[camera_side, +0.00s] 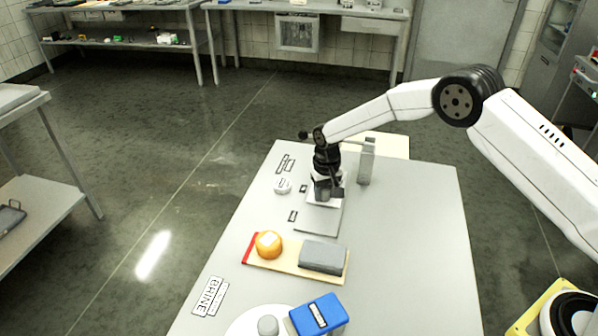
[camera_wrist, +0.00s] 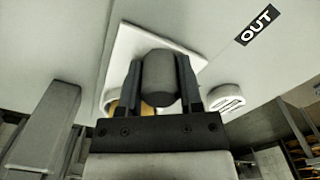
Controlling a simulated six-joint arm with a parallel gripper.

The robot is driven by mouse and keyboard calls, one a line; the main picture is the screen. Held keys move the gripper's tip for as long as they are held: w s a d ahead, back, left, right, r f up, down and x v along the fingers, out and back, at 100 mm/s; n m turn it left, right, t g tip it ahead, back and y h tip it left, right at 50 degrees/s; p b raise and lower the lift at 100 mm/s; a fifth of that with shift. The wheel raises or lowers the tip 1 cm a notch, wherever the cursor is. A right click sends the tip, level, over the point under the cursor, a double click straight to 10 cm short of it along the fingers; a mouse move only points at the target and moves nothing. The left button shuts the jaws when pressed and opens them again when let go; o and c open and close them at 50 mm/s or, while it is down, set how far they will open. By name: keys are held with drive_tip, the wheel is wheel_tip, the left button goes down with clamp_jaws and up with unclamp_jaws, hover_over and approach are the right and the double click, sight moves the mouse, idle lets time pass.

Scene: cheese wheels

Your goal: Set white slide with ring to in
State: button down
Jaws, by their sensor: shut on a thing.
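The white slide (camera_wrist: 125,55) is a pale square plate lying under my gripper, and it also shows in the side view (camera_side: 313,202). My gripper (camera_wrist: 160,85) is shut on a grey rounded piece (camera_wrist: 159,75) standing over the slide. I cannot tell whether this piece is the ring. In the side view my gripper (camera_side: 327,192) hides most of the slide. A grey flat plate (camera_side: 318,222) extends from the slide toward the front. A black OUT label (camera_wrist: 256,25) lies on the table beyond the slide. No IN label is readable.
A grey post (camera_side: 367,162) stands close right. A board (camera_side: 284,267) carries an orange wheel (camera_side: 268,244) and grey block (camera_side: 323,257). A blue box (camera_side: 319,315) stands in front. The table's right side is clear.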

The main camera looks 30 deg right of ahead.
drive_tip(key=shift+w+d+r, duration=0.15)
drive_tip(key=shift+w+d, duration=1.45)
drive_tip(key=shift+w, duration=0.1)
drive_tip(key=shift+c, duration=1.3)
unclamp_jaws()
drive_tip(key=shift+d, duration=0.1)
wheel_tip(320, 180, up, 8)
drive_tip(key=shift+f, duration=0.2)
drive_tip(key=shift+s+r, duration=0.1)
drive_tip(key=shift+s, duration=0.05)
